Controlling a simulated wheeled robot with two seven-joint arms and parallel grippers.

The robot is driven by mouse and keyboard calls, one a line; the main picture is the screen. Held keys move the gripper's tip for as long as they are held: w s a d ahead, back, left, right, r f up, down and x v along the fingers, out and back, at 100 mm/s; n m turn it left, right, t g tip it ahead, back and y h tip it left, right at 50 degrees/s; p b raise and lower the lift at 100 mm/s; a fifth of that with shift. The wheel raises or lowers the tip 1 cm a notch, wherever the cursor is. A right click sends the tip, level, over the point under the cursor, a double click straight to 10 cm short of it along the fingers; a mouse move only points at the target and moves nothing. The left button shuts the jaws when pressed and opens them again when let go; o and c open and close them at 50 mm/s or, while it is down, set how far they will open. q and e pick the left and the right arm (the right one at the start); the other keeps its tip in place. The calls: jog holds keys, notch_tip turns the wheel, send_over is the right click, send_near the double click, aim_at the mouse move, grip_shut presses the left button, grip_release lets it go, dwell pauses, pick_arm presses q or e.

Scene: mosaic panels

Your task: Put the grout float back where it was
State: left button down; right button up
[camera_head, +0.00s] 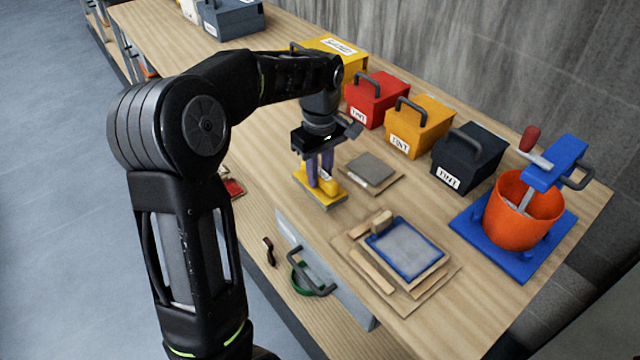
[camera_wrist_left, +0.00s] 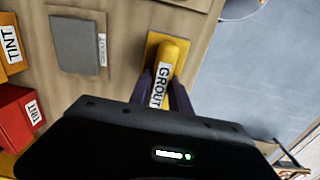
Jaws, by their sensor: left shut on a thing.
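The yellow grout float (camera_head: 333,199) has a grey base and is at the front part of the bench, left of the mosaic panel. In the left wrist view its yellow handle (camera_wrist_left: 173,57) carries a GROUT label. My left gripper (camera_head: 320,178) points down and is shut on the float's handle; its fingers also show in the left wrist view (camera_wrist_left: 162,92). I cannot tell whether the float's base touches the bench top. My right gripper is not in view.
A grey slab on a board (camera_head: 371,169) lies close behind the float. The blue-framed panel (camera_head: 405,248) lies to the right with wooden strips. Red (camera_head: 376,101), yellow (camera_head: 418,128) and dark (camera_head: 468,160) tint boxes line the back. An orange bucket (camera_head: 521,212) stands at right.

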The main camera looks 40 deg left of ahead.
aim_at(320, 185)
pick_arm(q)
jog(key=shift+f, duration=0.2)
jog(key=shift+f, duration=1.75)
jog(key=shift+f, duration=0.2)
jog(key=c, duration=1.2)
grip_release()
jog(key=shift+r, duration=0.15)
notch_tip(320, 185, up, 12)
jog(key=shift+r, duration=0.1)
